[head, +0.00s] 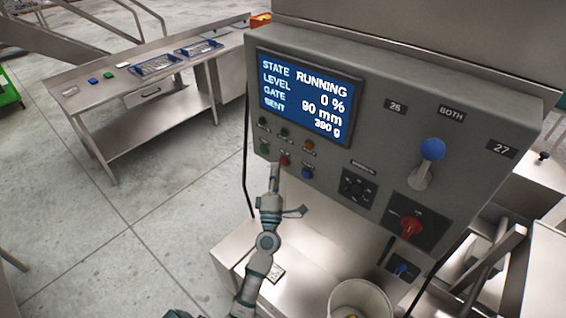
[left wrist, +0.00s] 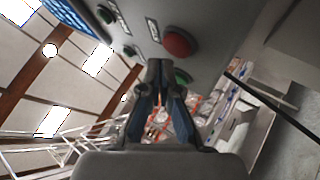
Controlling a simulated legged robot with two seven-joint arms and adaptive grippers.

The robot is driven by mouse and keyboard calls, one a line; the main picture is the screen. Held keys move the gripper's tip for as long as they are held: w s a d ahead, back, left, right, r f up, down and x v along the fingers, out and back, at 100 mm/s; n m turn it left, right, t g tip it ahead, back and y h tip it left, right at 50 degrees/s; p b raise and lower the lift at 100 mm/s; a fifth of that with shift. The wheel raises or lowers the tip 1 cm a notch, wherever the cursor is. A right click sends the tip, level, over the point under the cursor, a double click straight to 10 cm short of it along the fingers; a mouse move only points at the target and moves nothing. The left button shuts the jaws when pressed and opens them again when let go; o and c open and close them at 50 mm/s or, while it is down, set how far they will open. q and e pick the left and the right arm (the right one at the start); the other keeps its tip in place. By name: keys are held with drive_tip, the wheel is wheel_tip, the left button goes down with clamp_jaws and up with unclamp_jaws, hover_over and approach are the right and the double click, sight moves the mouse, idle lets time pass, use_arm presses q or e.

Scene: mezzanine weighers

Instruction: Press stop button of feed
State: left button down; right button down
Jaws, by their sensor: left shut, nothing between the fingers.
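A grey control panel (head: 378,70) carries a row of buttons below its screen: a green one (head: 264,148), a red one (head: 285,160) and a blue one (head: 307,173). Their labels are too small to read. My left gripper (head: 274,168) is shut and empty, its tips just below and left of the red button. In the left wrist view the closed fingertips (left wrist: 160,66) point at the panel, between the large red button (left wrist: 178,43) and a green button (left wrist: 182,77) partly behind them. Contact cannot be told. My right gripper is not in view.
The screen (head: 308,97) reads RUNNING, level 0 %, gate 90 mm, sent 390 g. A blue-knobbed lever (head: 432,150) and red rotary switch (head: 411,228) sit right on the panel. A pale bucket (head: 360,300) stands below. A steel table (head: 125,85) is at the back left.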

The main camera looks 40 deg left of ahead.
use_arm(q)
drive_tip(key=shift+w, duration=0.1)
drive_tip(key=shift+w, duration=0.3)
idle(0.3)
drive_tip(key=shift+w+d+r, duration=0.1)
drive_tip(key=shift+w, duration=0.3)
idle(0.4)
drive_tip(key=shift+s, duration=0.1)
drive_tip(key=shift+s+p, duration=0.4)
drive_tip(key=shift+s, duration=0.35)
drive_tip(key=shift+s+a+p, duration=0.15)
drive_tip(key=shift+s+p, duration=0.05)
drive_tip(key=shift+s, duration=1.05)
drive_tip(key=shift+s+a+p, duration=0.15)
drive_tip(key=shift+s+p, duration=0.05)
drive_tip(key=shift+s, duration=1.05)
